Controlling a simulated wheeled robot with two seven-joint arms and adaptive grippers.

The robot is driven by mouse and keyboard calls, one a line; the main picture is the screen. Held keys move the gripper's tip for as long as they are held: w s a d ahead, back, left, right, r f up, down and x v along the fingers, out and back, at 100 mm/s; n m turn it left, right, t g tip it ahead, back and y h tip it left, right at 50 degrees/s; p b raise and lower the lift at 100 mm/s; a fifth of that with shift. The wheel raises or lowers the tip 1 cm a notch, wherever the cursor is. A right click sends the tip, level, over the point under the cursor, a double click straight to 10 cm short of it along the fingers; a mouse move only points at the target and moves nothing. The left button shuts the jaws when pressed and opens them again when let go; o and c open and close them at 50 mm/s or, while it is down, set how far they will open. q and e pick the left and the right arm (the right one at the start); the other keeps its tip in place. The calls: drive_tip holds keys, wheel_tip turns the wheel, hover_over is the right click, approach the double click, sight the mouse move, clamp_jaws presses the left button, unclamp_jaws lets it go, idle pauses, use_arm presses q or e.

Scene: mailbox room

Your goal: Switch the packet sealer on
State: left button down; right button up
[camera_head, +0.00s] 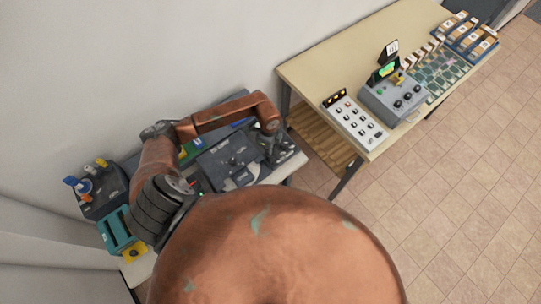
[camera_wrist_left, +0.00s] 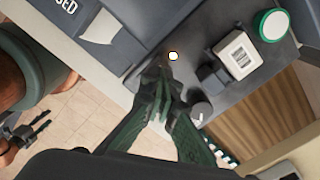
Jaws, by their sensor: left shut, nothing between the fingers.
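The dark grey machine that appears to be the packet sealer (camera_head: 228,160) sits on the low bench, partly hidden by my left arm. In the left wrist view its dark panel (camera_wrist_left: 262,88) carries a small lit white lamp (camera_wrist_left: 173,56), a white labelled block (camera_wrist_left: 236,52), a green round button (camera_wrist_left: 273,25) and a grey knob (camera_wrist_left: 200,112). I cannot tell which part is the switch. My left gripper (camera_head: 271,148) is over the panel's right end. In the wrist view its green fingers (camera_wrist_left: 160,82) are shut and empty, tips close to the lamp; contact is unclear.
A cream table (camera_head: 320,68) at the right holds a button panel (camera_head: 355,121) and a grey control box (camera_head: 393,98). A teal device (camera_head: 117,230) stands at the bench's left end. A small dark gripper-like shape (camera_wrist_left: 25,130), perhaps my right gripper, shows over the floor.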

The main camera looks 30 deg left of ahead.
use_arm(q)
drive_tip(key=shift+r+p, duration=1.95)
drive_tip(key=shift+r, duration=0.8)
drive_tip(key=shift+f, duration=0.1)
